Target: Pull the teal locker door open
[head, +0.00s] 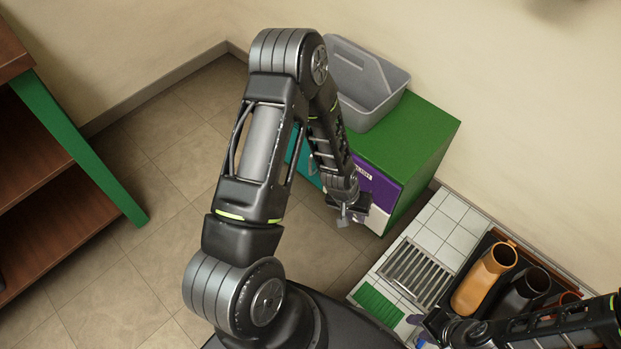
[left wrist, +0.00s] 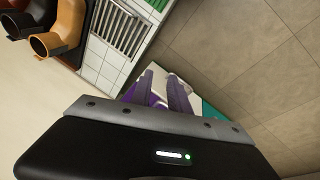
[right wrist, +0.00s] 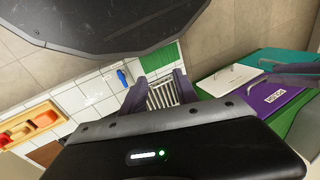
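The teal locker door (head: 296,152) is on the front of the green locker, left of the purple door (head: 382,188). My left arm hides much of it in the head view; the part that shows looks flush with the front. A teal corner shows in the left wrist view (left wrist: 212,113), and the teal panel shows at the right wrist view's upper right (right wrist: 283,60). My left gripper (head: 347,212) hangs in front of the purple door, to the right of the teal door; its fingers are apart and empty. My right gripper (right wrist: 158,88) is open and empty over the tiled area.
A grey bin (head: 365,85) stands on the green locker top (head: 425,125). A white panel (right wrist: 228,78) with a handle lies beside the purple door. Boots (head: 484,280) and a drain grate (head: 414,273) are at right. Floor left of the locker is clear.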

